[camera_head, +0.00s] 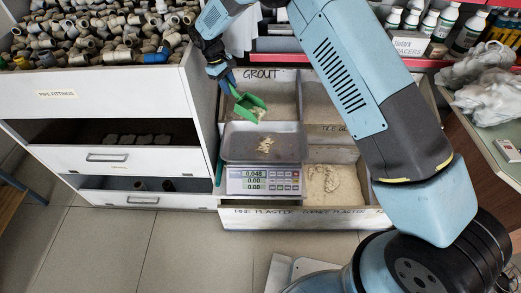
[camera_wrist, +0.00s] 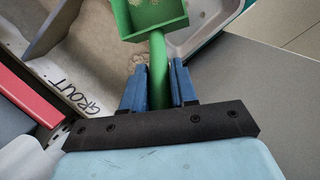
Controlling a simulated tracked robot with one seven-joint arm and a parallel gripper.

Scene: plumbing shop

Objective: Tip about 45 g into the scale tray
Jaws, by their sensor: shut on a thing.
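My gripper (camera_head: 229,80) is shut on the handle of a green scoop (camera_head: 247,105) and holds it above the back part of the scale tray (camera_head: 238,147). The scoop is tilted, with pale granular material at its lip. A small pale heap (camera_head: 266,145) lies in the tray. The scale display (camera_head: 256,178) seems to read 0.048 on its top line. In the wrist view my gripper's blue fingers (camera_wrist: 158,88) clasp the green handle. The scoop's pan (camera_wrist: 150,17) shows a little material, its far end cut off by the frame.
Bins labelled grout (camera_head: 284,88) and others stand behind and right of the scale; one holds pale powder (camera_head: 333,186). A cabinet of pipe fittings (camera_head: 90,95) stands at left. Bottles (camera_head: 470,32) and a plastic bag (camera_head: 488,88) are at right. The floor in front is clear.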

